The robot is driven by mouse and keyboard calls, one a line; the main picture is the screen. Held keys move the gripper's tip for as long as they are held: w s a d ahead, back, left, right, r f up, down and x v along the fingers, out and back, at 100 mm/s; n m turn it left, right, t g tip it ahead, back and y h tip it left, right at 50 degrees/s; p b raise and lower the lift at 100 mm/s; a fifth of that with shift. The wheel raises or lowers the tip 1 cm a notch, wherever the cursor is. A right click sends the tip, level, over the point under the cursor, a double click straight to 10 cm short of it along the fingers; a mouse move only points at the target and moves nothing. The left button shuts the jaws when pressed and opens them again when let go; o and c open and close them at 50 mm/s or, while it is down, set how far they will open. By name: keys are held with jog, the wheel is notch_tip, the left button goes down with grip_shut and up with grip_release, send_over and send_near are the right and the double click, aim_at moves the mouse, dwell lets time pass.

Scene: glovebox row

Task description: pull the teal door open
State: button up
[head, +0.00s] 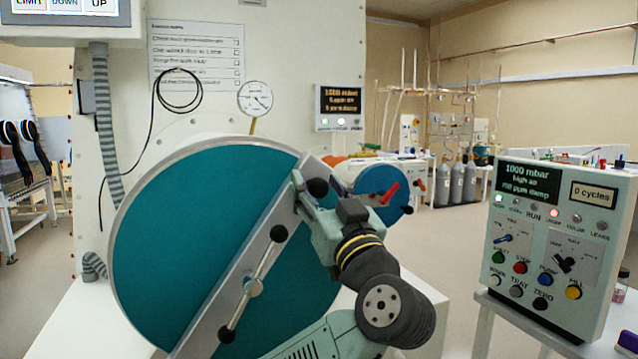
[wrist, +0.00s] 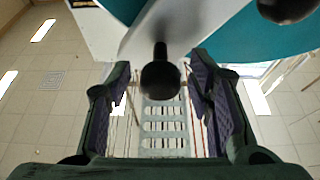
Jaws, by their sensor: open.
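The large round teal door (head: 165,235) fills the left middle of the head view, with a grey bar (head: 215,315) running diagonally across it. A silver handle (head: 253,287) with black knobs at both ends sits on the bar. A separate black knob (head: 318,187) is at the bar's upper right end. My gripper (head: 312,196) is at that end. In the wrist view my gripper (wrist: 161,78) is open, with a black knob (wrist: 160,81) between its fingers and gaps on both sides. Part of the teal door (wrist: 265,42) shows at upper right. The arm hides the door's lower right.
A smaller teal round door (head: 376,180) with a red handle is behind my gripper. A control panel (head: 550,245) stands on a table at right. A gauge (head: 255,98) and a small display (head: 340,100) are above the door. Floor is clear between.

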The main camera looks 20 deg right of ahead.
grip_shut()
dwell(0.6)
